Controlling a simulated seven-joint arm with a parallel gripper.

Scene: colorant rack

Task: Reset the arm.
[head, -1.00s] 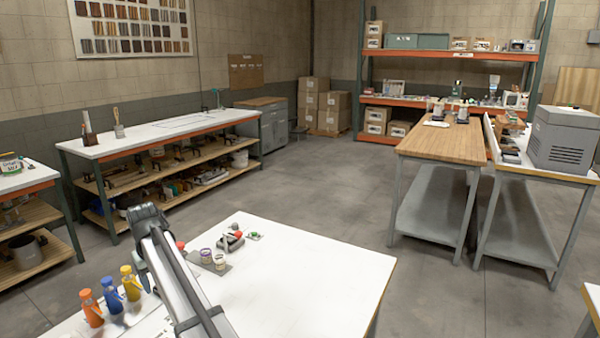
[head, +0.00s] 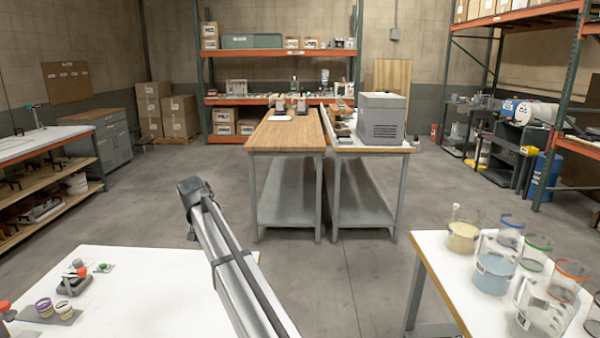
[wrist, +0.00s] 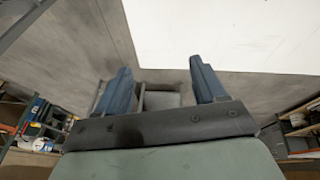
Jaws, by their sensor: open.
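My gripper (wrist: 162,82) shows in the wrist view with its two blue fingers spread wide apart and nothing between them. Bare grey floor and a grey piece of furniture show beyond the fingers. In the head view my arm rises from the bottom middle, beside the right edge of a white table (head: 160,300); I cannot make out the fingers there. A white surface (wrist: 230,35) fills the upper right of the wrist view.
Two small jars (head: 53,308) and a dark device (head: 74,280) stand on the white table's left part. Glass beakers (head: 495,268) with coloured rims stand on another white table (head: 432,262) at right. A wooden workbench (head: 285,135) stands ahead. Floor between is clear.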

